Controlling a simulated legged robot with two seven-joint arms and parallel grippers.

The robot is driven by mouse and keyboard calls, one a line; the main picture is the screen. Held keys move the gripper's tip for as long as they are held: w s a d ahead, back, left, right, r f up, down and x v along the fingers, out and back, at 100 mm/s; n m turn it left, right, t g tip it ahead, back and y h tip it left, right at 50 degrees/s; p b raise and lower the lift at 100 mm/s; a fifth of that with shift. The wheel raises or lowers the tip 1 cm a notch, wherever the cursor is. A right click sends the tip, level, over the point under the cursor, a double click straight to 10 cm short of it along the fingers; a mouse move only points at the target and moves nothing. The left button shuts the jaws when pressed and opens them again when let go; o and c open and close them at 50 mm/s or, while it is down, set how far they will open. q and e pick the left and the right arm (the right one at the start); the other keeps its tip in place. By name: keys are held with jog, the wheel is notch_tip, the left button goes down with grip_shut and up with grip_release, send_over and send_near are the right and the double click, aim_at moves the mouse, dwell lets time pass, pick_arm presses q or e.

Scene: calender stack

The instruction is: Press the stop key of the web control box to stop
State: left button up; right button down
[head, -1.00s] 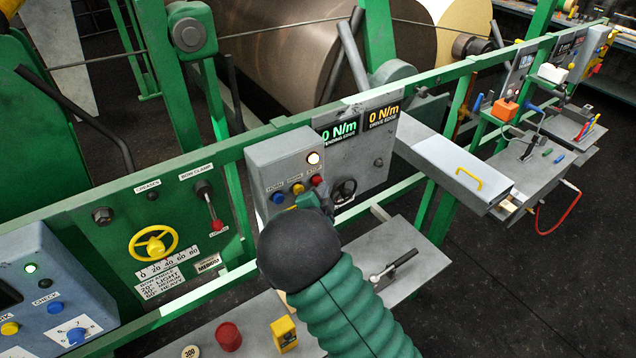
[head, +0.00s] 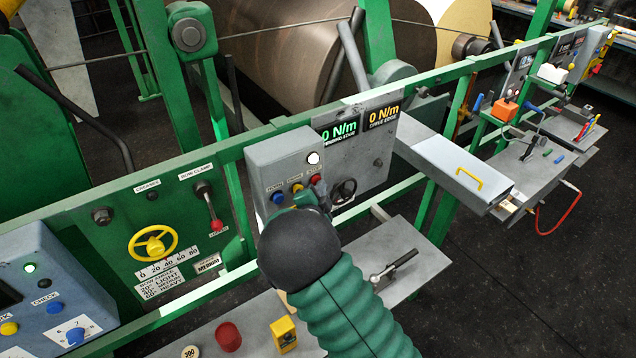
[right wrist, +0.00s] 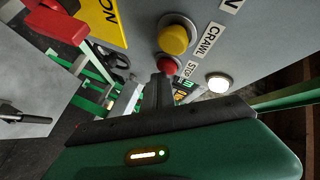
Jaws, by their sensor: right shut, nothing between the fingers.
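The grey web control box (head: 265,165) is fixed to the green rail. Its row holds a blue, a yellow and a red key. The red stop key (head: 316,180) is at the right end of the row. In the right wrist view, the stop key (right wrist: 168,67) is beside its STOP label, close to the yellow CRAWL key (right wrist: 175,38). My right gripper (head: 319,190) is shut and empty. Its tips (right wrist: 163,80) are right at the stop key; I cannot tell whether they touch it. My left gripper is out of view.
A round lamp (head: 313,158) glows white above the keys. A black handwheel (head: 344,190) is just right of the keys. The shelf below holds a red cup (head: 228,337), a yellow block (head: 284,334) and a metal lever tool (head: 392,267).

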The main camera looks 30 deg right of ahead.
jog(key=shift+s, duration=0.1)
jog(key=shift+s+b, duration=0.3)
jog(key=shift+s, duration=0.5)
jog(key=s, duration=0.3)
jog(key=s+b, duration=0.1)
jog(key=s, duration=0.1)
jog(key=shift+d, duration=0.3)
